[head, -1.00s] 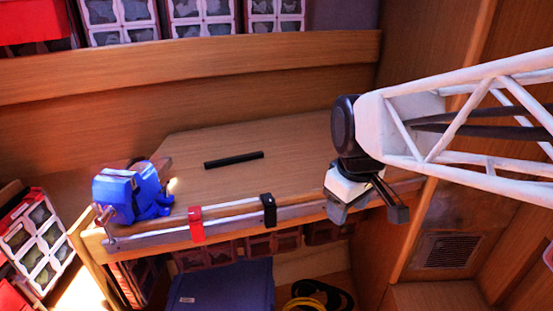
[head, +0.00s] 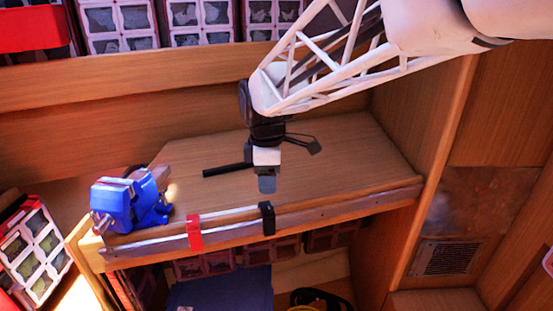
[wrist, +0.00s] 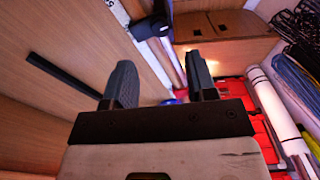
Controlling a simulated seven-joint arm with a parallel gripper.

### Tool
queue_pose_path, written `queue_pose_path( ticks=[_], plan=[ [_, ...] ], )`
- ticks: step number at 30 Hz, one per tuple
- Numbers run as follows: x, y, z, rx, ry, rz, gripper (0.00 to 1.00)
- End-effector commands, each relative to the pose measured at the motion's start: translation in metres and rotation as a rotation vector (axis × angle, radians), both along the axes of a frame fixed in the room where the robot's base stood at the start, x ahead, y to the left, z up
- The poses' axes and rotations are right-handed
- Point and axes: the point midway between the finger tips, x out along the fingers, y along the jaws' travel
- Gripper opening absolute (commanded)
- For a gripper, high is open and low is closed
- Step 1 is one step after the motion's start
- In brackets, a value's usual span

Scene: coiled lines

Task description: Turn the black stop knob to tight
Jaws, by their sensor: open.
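The black stop (head: 267,217) sits on the metal rail along the bench's front edge, right of a red stop (head: 194,232). In the wrist view the black stop (wrist: 152,26) shows at the top, beyond my fingers, with a rounded dark part on it. I cannot read its knob's setting. My gripper (head: 290,166) is open and empty, pointing down over the bench. In the head view it is just behind and above the black stop, apart from it. Both fingers show in the wrist view (wrist: 160,65).
A blue vise (head: 130,203) stands at the bench's left end. A black bar (head: 227,170) lies on the bench, left of my gripper. The bench top (head: 370,165) is clear to the right. Bins and a blue box (head: 220,290) are below.

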Motion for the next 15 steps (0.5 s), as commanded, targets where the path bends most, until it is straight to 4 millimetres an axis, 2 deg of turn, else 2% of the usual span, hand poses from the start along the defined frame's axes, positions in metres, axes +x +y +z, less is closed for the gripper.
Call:
queue_pose_path(
  ticks=[10, 15],
  plan=[
    [0.000, -0.001, -0.002, 0.000, 0.000, -0.003, 0.52],
    [0.000, -0.001, -0.012, 0.000, 0.001, -0.003, 0.52]
  ],
)
